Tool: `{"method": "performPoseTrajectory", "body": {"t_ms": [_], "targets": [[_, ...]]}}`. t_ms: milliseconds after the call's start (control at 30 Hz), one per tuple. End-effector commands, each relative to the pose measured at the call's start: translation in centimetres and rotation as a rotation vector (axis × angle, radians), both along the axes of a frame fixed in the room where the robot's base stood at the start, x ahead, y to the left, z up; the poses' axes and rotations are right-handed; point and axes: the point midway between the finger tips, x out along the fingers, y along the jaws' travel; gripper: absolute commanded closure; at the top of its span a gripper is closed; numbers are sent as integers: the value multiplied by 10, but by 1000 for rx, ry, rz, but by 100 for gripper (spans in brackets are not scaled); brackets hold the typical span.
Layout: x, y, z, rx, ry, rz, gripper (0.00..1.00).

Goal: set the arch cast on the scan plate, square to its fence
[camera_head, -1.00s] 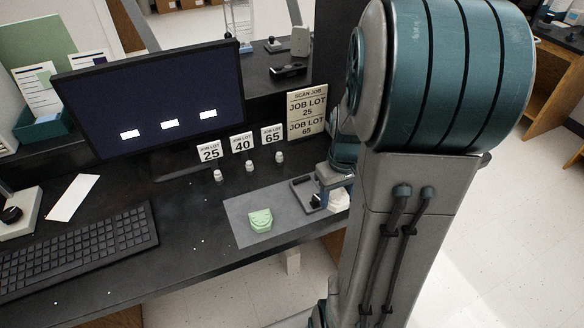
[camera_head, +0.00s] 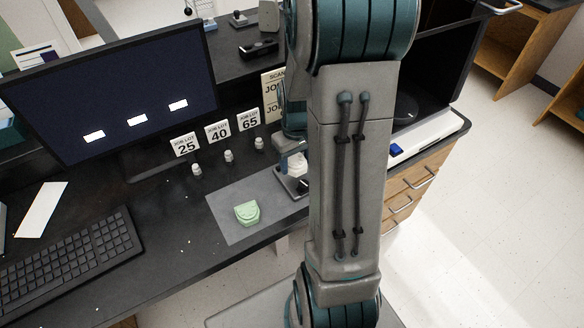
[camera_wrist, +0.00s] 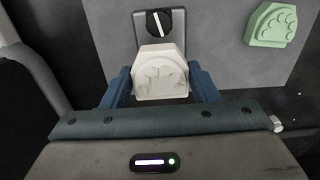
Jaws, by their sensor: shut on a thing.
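My gripper (camera_wrist: 160,76) is shut on the white arch cast (camera_wrist: 160,66), with one blue finger at each side of it. In the head view my arm covers most of the gripper, and a pale part of the cast (camera_head: 294,165) shows beside the arm, by the dark-framed stand (camera_head: 286,183). In the wrist view a grey plate with a black knob (camera_wrist: 160,22) lies just beyond the cast; I cannot tell whether they touch. A green arch cast (camera_head: 247,212) lies on the grey mat (camera_head: 232,229), apart from my gripper. I cannot make out the scan plate's fence for certain.
A dark open cabinet (camera_head: 432,70) with a round disc (camera_head: 405,108) inside stands right of my arm, a white ledge with a blue piece (camera_head: 397,149) before it. Several small white pieces stand below number cards (camera_head: 218,132). A keyboard (camera_head: 75,252) and monitor (camera_head: 110,85) are left.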

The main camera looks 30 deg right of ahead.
Motion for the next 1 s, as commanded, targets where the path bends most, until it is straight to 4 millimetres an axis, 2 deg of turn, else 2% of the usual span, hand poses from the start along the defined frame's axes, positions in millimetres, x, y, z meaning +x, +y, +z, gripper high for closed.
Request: {"method": "performPoseTrajectory", "body": {"t_ms": [100,233,500,967,1000], "targets": [[10,3,-6,0,1,1,72],[13,4,-12,0,1,-2,72],[12,3,-46,1,2,-2,72],[12,3,-54,0,-1,-2,72],[12,3,-52,0,0,-2,35]]}}
